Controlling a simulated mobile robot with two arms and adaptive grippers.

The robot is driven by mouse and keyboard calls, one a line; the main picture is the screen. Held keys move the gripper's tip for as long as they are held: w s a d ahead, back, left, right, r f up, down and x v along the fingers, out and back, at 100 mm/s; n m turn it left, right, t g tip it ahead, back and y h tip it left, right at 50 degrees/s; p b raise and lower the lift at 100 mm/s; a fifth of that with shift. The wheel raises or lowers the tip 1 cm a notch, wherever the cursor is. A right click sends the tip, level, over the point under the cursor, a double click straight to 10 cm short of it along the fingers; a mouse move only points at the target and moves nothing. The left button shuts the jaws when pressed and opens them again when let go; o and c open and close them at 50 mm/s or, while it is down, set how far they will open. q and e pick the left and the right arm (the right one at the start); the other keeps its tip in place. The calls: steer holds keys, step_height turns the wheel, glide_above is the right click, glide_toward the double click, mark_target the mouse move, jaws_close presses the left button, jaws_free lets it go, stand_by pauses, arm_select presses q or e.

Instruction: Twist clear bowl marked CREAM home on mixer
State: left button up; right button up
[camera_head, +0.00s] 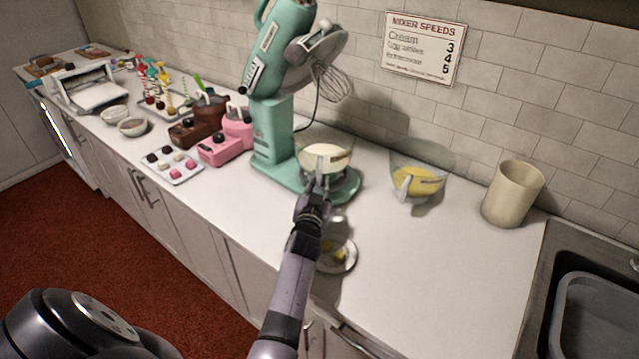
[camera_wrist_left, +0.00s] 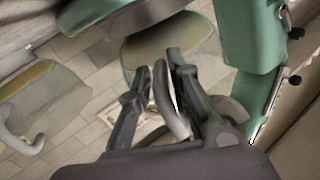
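The teal mixer (camera_head: 272,125) stands on the white counter with its head tilted up and its whisk (camera_head: 332,82) raised. A clear bowl with pale, creamy contents (camera_head: 325,157) sits at the mixer's base; no marking on it is readable, and its seating is hidden. My left gripper (camera_head: 322,185) is at the bowl's near side. In the left wrist view, the gripper's fingers (camera_wrist_left: 160,75) close around the bowl's upright handle (camera_wrist_left: 172,110), with the bowl (camera_wrist_left: 172,48) beyond. My right gripper is not in view.
Another clear bowl with yellow contents (camera_head: 417,181) stands right of the mixer, near a cream canister (camera_head: 512,193). A small plate (camera_head: 343,262) lies beside my left arm. The front right counter is clear.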

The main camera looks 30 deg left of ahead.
arm_select(q)
jaws_close()
stand_by(0.4)
steer(key=shift+r, duration=0.1)
steer(key=shift+a+r+p, duration=0.1)
steer(key=shift+a+p, duration=0.1)
steer(key=shift+p, duration=0.4)
steer(key=shift+s+a+m+t+h+p, duration=0.15)
steer(key=shift+a+m+t+h+p, duration=0.15)
steer(key=shift+h+p, duration=0.25)
steer(key=shift+s+a+m+t+h+p, duration=0.1)
steer(key=shift+s+a+m+h+p, duration=0.05)
steer(key=shift+m+h+p, duration=0.3)
steer(key=shift+f, duration=0.2)
